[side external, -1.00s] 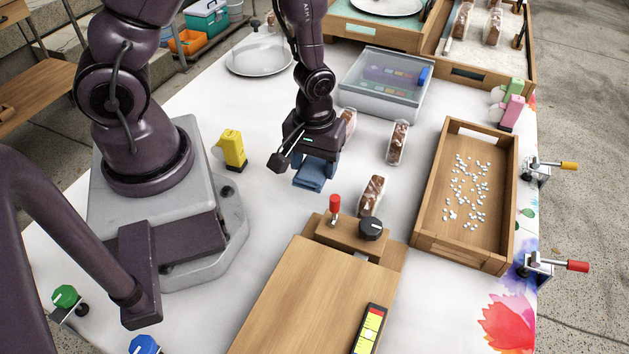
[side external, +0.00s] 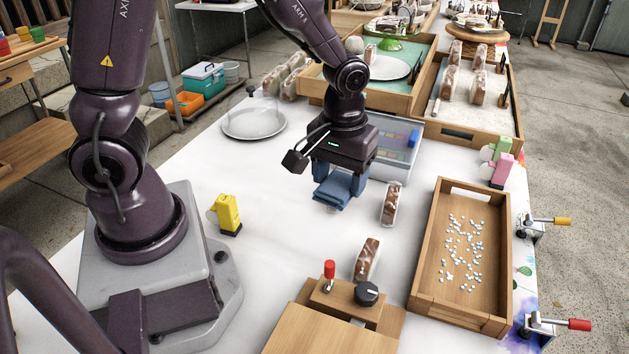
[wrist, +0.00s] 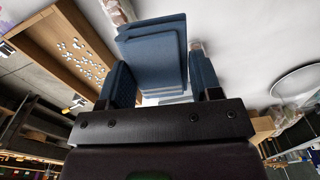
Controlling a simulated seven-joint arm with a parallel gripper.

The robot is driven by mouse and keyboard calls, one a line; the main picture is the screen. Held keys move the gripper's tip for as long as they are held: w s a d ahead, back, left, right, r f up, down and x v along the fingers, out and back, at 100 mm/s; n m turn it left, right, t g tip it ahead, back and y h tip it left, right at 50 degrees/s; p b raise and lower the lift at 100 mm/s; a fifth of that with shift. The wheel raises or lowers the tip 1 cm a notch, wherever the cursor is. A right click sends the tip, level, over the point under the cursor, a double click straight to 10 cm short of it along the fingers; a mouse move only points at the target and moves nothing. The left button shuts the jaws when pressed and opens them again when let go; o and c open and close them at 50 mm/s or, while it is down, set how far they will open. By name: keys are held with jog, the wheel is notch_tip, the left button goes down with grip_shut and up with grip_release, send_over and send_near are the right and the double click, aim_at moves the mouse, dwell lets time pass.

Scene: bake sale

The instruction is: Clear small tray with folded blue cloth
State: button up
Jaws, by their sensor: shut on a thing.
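The folded blue cloth (side external: 338,192) is held between the blue fingers of my gripper (side external: 340,180). It looks raised a little above the white tabletop. In the wrist view the folded cloth (wrist: 155,50) sits flat and layered between the fingers of my gripper (wrist: 160,85). The small wooden tray (side external: 423,262) stands to the right of my gripper, apart from it. Many small white bits (side external: 462,250) lie scattered on its floor. The tray (wrist: 50,28) and the bits (wrist: 82,58) also show at the upper left of the wrist view.
A wrapped brown bar (side external: 390,204) stands between my gripper and the tray; another bar (side external: 367,258) stands nearer. A lidded clear box (side external: 400,150) is behind my gripper. A wooden board with knobs (side external: 345,308) is in front. Clamps (side external: 545,221) line the right edge.

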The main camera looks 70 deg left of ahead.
jog(key=w+d+m, duration=1.2)
jog(key=w+d, duration=0.6)
jog(key=shift+f, duration=5.25)
jog(key=shift+w, duration=0.1)
jog(key=shift+a, duration=0.1)
jog(key=s+a+r+n, duration=0.2)
jog(key=s+a+r, duration=0.4)
jog(key=a, duration=0.3)
jog(key=s+a+r+n, duration=0.2)
jog(key=s+a+r, duration=0.4)
jog(key=a, duration=0.4)
jog(key=shift+s+a+r, duration=0.15)
jog(key=shift+s+r, duration=0.1)
jog(key=shift+s, duration=0.2)
